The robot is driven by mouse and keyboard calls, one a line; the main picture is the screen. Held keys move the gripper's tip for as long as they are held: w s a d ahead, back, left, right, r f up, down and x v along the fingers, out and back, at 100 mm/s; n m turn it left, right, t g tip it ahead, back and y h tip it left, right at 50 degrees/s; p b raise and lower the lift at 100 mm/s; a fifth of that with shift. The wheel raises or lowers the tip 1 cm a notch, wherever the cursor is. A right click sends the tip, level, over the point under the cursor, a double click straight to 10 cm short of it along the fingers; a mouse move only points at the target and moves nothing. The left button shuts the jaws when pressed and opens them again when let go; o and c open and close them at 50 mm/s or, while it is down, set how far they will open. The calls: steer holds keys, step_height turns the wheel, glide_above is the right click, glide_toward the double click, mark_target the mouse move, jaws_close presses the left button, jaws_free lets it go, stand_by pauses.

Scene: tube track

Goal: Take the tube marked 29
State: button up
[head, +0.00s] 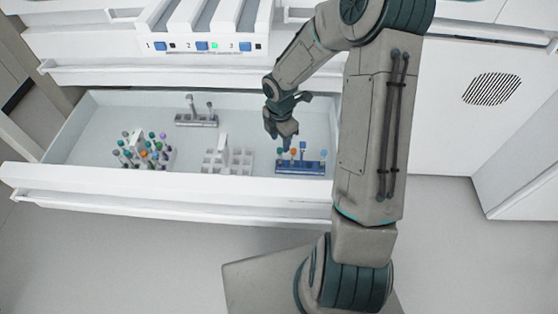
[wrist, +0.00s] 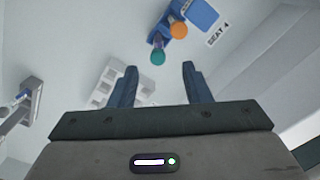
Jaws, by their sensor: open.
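My gripper (head: 284,138) hangs over the right part of the open drawer, just above and left of a blue rack (head: 302,167). Its fingers (wrist: 160,82) are apart with nothing between them. The blue rack holds a few capped tubes and a blue upright piece. In the wrist view, a teal-capped tube (wrist: 157,57) and an orange-capped tube (wrist: 179,30) stand by the blue rack (wrist: 204,12), beyond the fingertips. No number on any tube can be read, so I cannot tell which is 29.
A white drawer (head: 170,183) holds a crowded rack of colored-capped tubes (head: 143,152) at left, a pale empty-looking rack (head: 228,160) in the middle and a grey rack (head: 196,120) behind. A "SEAT 4" label (wrist: 217,34) lies beside the blue rack. Numbered bays (head: 203,46) stand above.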

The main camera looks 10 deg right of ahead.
mark_target(280, 149)
steer(key=shift+w+f+b, duration=0.15)
steer(key=shift+f+b, duration=2.25)
steer(key=shift+f, duration=1.6)
steer(key=shift+r, duration=0.1)
steer(key=c, duration=0.9)
step_height(280, 149, up, 10)
steer(key=p, duration=0.5)
